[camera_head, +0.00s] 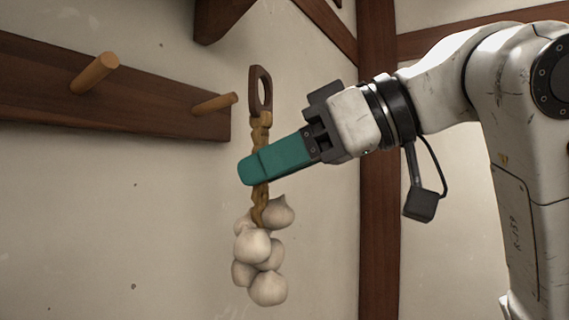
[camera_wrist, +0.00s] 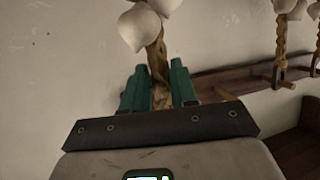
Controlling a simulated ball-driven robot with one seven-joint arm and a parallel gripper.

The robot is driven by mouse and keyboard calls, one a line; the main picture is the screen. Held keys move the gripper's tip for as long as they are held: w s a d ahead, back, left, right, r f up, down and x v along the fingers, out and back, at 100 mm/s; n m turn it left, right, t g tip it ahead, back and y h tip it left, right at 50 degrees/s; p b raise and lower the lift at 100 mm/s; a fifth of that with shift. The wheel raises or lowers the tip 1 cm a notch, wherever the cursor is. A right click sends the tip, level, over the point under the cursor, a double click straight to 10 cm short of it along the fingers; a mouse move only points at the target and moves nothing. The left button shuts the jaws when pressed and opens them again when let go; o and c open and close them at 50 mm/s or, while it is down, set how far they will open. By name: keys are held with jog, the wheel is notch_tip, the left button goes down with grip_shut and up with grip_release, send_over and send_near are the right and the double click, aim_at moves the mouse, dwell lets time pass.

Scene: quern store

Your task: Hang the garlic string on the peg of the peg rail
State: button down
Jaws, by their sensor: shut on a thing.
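The garlic string (camera_head: 252,245) has several pale bulbs below a brown braid and a dark loop (camera_head: 261,90) at its top. My gripper (camera_head: 254,168), with green fingers, is shut on the braid between loop and bulbs. The string hangs upright in the air. The dark wooden peg rail (camera_head: 150,100) runs along the left wall. Its nearer peg (camera_head: 95,73) and farther peg (camera_head: 215,103) are both bare. In the head view the loop appears just right of the farther peg's tip, apart from it. The wrist view shows the braid (camera_wrist: 160,62) between the fingers.
The wrist view shows other garlic strings (camera_wrist: 282,40) at the right, by a dark wooden rail (camera_wrist: 237,84). A dark bracket (camera_head: 218,18) juts from the wall above. A dark post (camera_head: 379,220) stands behind my gripper. The wall below the rail is clear.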

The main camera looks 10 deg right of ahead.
jog(key=w+a+f, duration=0.1)
jog(key=w+a, duration=0.4)
dwell(1.0)
dwell(0.6)
jog(key=c, duration=0.8)
grip_release()
jog(key=shift+f, duration=0.1)
